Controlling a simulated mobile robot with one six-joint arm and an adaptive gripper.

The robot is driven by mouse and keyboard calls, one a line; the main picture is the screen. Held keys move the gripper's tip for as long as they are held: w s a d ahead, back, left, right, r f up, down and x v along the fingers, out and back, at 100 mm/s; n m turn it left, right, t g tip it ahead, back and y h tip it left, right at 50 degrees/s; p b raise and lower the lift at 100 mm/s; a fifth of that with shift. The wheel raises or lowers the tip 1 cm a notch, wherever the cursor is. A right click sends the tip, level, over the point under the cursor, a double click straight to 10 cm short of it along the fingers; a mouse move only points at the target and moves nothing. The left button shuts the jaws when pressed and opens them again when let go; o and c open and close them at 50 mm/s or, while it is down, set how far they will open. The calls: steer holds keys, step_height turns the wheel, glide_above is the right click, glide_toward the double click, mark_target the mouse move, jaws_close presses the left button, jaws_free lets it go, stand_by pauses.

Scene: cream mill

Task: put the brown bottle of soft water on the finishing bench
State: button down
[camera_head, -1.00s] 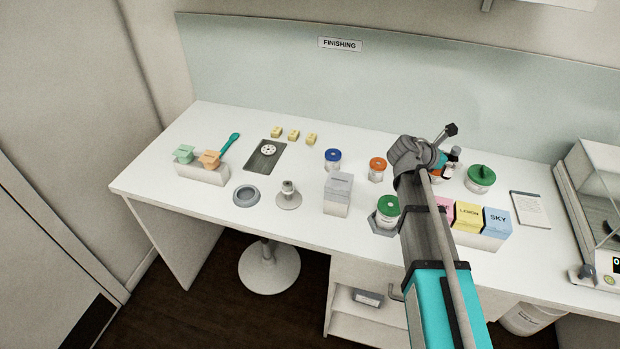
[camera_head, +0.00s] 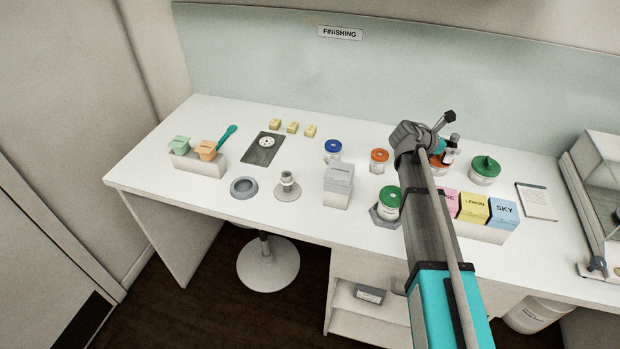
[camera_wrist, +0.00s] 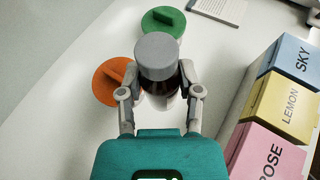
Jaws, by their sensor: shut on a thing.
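My gripper (camera_wrist: 160,95) is shut on the brown bottle (camera_wrist: 157,87), with one finger on each side of it. The bottle has a grey cap and looks upright in the wrist view. In the head view the bottle (camera_head: 450,156) shows only in part beside my gripper (camera_head: 443,148), over the back right part of the white finishing bench (camera_head: 240,130). My arm hides part of it. I cannot tell whether its base touches the bench.
An orange-lidded jar (camera_wrist: 110,84) and a green-lidded jar (camera_wrist: 163,20) stand close to the bottle. The rose, lemon and sky boxes (camera_head: 474,207) stand in front. A notepad (camera_head: 536,201) and a glass-sided balance (camera_head: 598,205) are at right. Bare bench lies along the back.

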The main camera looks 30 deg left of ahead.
mark_target(443, 164)
steer(key=shift+f, duration=0.45)
steer(key=shift+f, duration=0.15)
step_height(443, 164, down, 6)
steer(key=b, duration=0.6)
steer(key=shift+b, duration=0.3)
steer(key=shift+f+b, duration=1.85)
steer(key=shift+f, duration=0.05)
steer(key=shift+f, duration=0.1)
steer(key=shift+c, duration=1.4)
jaws_free()
